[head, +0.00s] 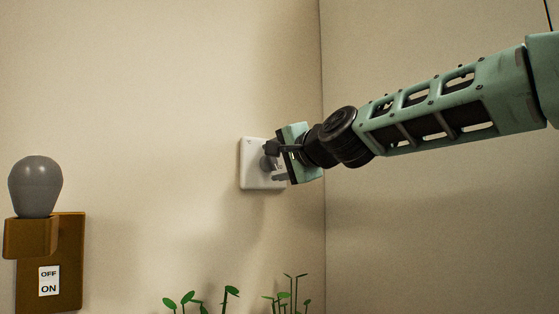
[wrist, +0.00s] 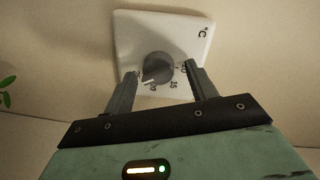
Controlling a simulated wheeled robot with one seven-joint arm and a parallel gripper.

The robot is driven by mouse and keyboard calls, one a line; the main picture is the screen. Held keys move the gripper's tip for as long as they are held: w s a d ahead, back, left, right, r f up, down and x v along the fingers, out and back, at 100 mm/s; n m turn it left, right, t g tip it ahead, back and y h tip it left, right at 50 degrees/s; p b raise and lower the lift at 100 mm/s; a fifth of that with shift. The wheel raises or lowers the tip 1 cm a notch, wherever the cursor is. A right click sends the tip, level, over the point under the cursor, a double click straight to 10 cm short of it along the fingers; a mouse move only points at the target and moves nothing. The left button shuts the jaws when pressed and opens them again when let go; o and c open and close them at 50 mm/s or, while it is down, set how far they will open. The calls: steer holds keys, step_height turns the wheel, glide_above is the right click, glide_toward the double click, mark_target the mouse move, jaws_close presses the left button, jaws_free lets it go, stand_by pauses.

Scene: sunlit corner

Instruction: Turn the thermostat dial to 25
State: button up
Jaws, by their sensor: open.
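The thermostat is a white square plate (head: 249,180) on the wall near the corner, with a grey round dial (head: 267,163). In the wrist view the plate (wrist: 135,28) bears a °C mark and small numbers around the dial (wrist: 157,67). A light pointer mark shows on the dial's lower left side; the number it points at is too small to read surely. My gripper (head: 275,164) is at the plate, open. In the wrist view its fingers (wrist: 160,70) stand apart on either side of the dial, with gaps visible. The fingers cover some numbers.
A grey bulb (head: 36,186) stands on a brown holder (head: 30,238) at the left, above an OFF/ON switch (head: 49,281). Green plants (head: 230,293) rise below the thermostat. The wall corner is close on the right; the wall between bulb and thermostat is bare.

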steer(key=shift+s+d+b, duration=0.4)
steer(key=shift+b, duration=0.05)
steer(key=b+v, duration=0.8)
steer(key=v, duration=0.8)
steer(key=shift+s+b, duration=0.2)
steer(key=shift+b, duration=0.1)
steer(key=s+a+f+n+g+h+p, duration=0.1)
steer(key=s+f+n+g+p, duration=0.15)
steer(key=f, duration=0.65)
steer(key=s+a+f+n+g+h+p, duration=0.1)
steer(key=s+a+f+n+g, duration=0.15)
steer(key=f, duration=0.75)
steer(key=s+a+f+n+g+h+p, duration=0.1)
steer(key=s+f+n+g+h, duration=0.15)
steer(key=f, duration=0.65)
steer(key=s+d+f+n+g+h+p, duration=0.1)
steer(key=s+d+f+n+g+h, duration=0.1)
steer(key=s+d+f, duration=0.3)
steer(key=s+d+f+n+g+h+p, duration=0.2)
steer(key=s+d+f+n+g, duration=0.2)
steer(key=s+f, duration=0.8)
steer(key=shift+s+d+f+n+h, duration=0.35)
steer(key=shift+s+d+n, duration=0.05)
steer(key=shift+d+n, duration=0.4)
steer(key=shift+g, duration=0.25)
